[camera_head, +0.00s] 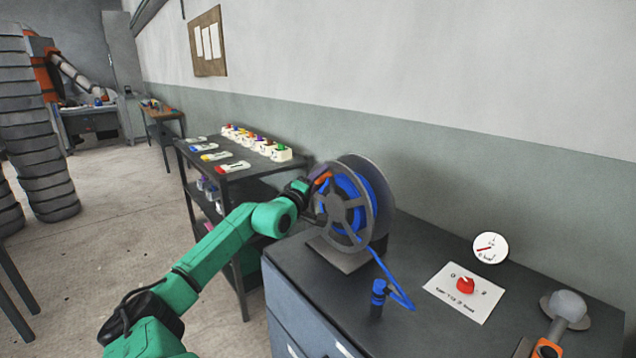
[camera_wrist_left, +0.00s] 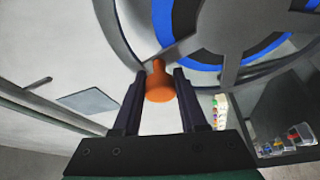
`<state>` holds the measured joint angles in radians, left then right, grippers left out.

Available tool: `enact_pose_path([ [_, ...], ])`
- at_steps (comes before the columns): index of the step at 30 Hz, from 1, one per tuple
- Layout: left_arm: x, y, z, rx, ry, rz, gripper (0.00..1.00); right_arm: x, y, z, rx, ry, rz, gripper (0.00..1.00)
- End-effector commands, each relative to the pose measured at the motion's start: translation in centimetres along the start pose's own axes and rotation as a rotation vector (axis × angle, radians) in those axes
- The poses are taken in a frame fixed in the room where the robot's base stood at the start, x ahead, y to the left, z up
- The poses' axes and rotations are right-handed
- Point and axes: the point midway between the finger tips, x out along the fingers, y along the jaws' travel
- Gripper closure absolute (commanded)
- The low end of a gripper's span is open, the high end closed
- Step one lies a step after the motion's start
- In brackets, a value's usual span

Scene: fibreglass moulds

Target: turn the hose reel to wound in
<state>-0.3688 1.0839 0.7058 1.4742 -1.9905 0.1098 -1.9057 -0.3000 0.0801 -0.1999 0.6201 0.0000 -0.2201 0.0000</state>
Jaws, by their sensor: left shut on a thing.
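The hose reel (camera_head: 347,205) stands on the dark cabinet top, a grey spoked wheel with blue hose wound inside. The blue hose's free end hangs down to a dark blue nozzle (camera_head: 378,298) on the cabinet top. An orange crank knob (camera_wrist_left: 160,84) sticks out from the reel's rim; in the head view it is at the reel's upper left. My left gripper (camera_wrist_left: 160,98) is shut on the orange knob, with one dark finger on each side of it. The reel's wheel (camera_wrist_left: 245,45) fills the top of the left wrist view. My right gripper is not in view.
The cabinet top (camera_head: 300,275) also holds a white card with a red knob (camera_head: 466,285), a round gauge (camera_head: 491,248) and a grey-headed item (camera_head: 568,306) at right. A dark shelf (camera_head: 240,172) with colourful items stands left of the reel. The wall is close behind.

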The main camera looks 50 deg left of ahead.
Motion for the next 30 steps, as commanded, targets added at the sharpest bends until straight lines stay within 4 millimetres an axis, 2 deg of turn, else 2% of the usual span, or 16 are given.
enact_pose_path([
  [18, -0.12, 0.18, 0.31, 0.041, -0.001, 0.017, 1.00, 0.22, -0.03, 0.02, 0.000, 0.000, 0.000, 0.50],
  [19, -0.12, 0.18, 0.31, 0.041, -0.001, 0.017, 0.47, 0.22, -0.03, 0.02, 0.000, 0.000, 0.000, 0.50],
  [20, -0.11, 0.18, 0.32, 0.041, -0.001, 0.016, 0.35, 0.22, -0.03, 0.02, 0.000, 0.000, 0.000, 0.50],
  [21, -0.11, 0.17, 0.31, 0.041, -0.001, 0.016, 0.28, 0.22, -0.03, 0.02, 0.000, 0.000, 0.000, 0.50],
  [30, -0.18, 0.13, 0.32, 0.040, -0.001, 0.016, 0.28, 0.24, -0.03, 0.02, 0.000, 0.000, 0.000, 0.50],
])
